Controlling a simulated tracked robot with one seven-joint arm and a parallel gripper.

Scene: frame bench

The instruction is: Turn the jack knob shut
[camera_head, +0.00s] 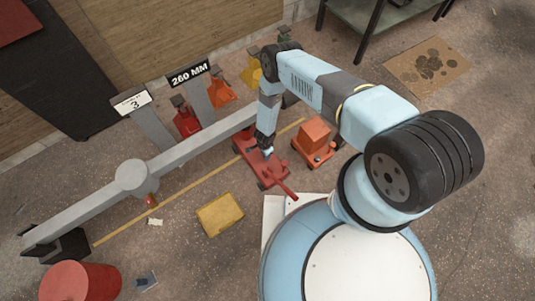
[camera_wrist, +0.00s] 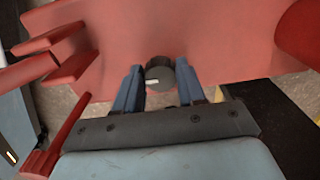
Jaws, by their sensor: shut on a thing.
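The red floor jack (camera_head: 262,168) lies on the floor under my arm in the head view, near the right end of a long grey beam. In the wrist view its red body (camera_wrist: 215,35) fills the upper part. The jack knob (camera_wrist: 160,78) is a dark round knob with a white mark pointing left. My gripper (camera_wrist: 158,88) is shut on the knob, with one blue-grey finger on each side. In the head view my gripper (camera_head: 266,143) reaches down to the jack, and the knob cannot be made out there.
The grey beam (camera_head: 190,155) runs close beside the jack. A small orange cart (camera_head: 315,143) stands just right of it. A yellow box (camera_head: 220,214) and a red drum (camera_head: 80,281) are on the floor at left. A "260 MM" sign (camera_head: 190,76) stands behind the beam.

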